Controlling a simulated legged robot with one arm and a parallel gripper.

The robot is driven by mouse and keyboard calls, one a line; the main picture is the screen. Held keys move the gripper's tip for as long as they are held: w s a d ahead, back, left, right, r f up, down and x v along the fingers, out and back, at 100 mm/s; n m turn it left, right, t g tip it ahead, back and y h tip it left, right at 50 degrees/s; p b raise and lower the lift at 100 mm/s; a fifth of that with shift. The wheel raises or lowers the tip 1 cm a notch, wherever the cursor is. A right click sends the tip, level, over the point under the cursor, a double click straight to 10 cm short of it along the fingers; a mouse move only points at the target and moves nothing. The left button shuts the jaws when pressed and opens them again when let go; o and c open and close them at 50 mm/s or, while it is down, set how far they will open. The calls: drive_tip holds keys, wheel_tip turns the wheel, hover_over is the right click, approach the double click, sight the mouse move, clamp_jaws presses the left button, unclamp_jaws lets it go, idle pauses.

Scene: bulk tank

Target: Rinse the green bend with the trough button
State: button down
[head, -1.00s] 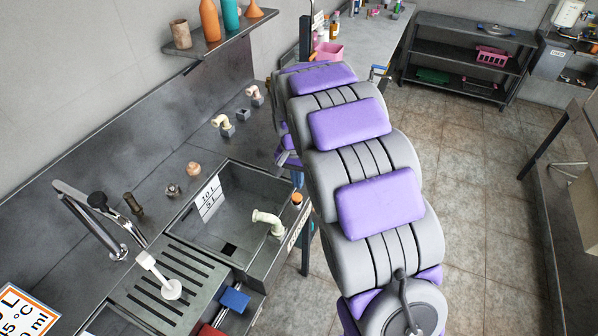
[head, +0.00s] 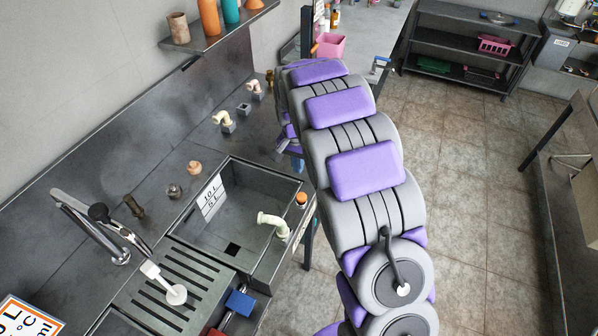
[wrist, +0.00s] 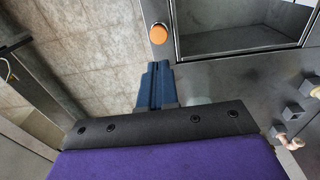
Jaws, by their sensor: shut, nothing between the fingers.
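A pale cream-green bend (head: 274,224) is at the right side of the grey trough (head: 229,254), its curved end pointing left; I cannot tell exactly what it rests on. The orange trough button (head: 301,199) is on the rim at the trough's right corner. It also shows in the wrist view (wrist: 158,34) beside the basin's edge. My gripper (wrist: 153,70) has blue fingers, closed together and empty, just below the orange button in the wrist view and apart from it in the picture. In the head view my arm mostly hides the gripper.
A cream bend (head: 223,120) and a pinkish bend (head: 253,86) stand on small grey blocks behind the trough. A tap (head: 92,230) and a white brush (head: 164,284) are at the left. A shelf (head: 222,21) hangs above.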

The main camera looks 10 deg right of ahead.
sight(301, 200)
drive_tip(key=f, duration=0.4)
drive_tip(key=f+b, duration=0.1)
drive_tip(key=f, duration=0.3)
drive_tip(key=f+b, duration=0.1)
drive_tip(key=f, duration=0.4)
drive_tip(key=shift+d, duration=0.3)
drive_tip(key=shift+f, duration=0.65)
drive_tip(key=shift+s+f, duration=0.4)
drive_tip(key=shift+f, duration=0.2)
drive_tip(key=shift+s+f, duration=0.1)
drive_tip(key=shift+s, duration=0.05)
wheel_tip(301, 200, up, 15)
drive_tip(key=w+p, duration=0.1)
drive_tip(key=p, duration=0.2)
drive_tip(key=shift+a, duration=0.25)
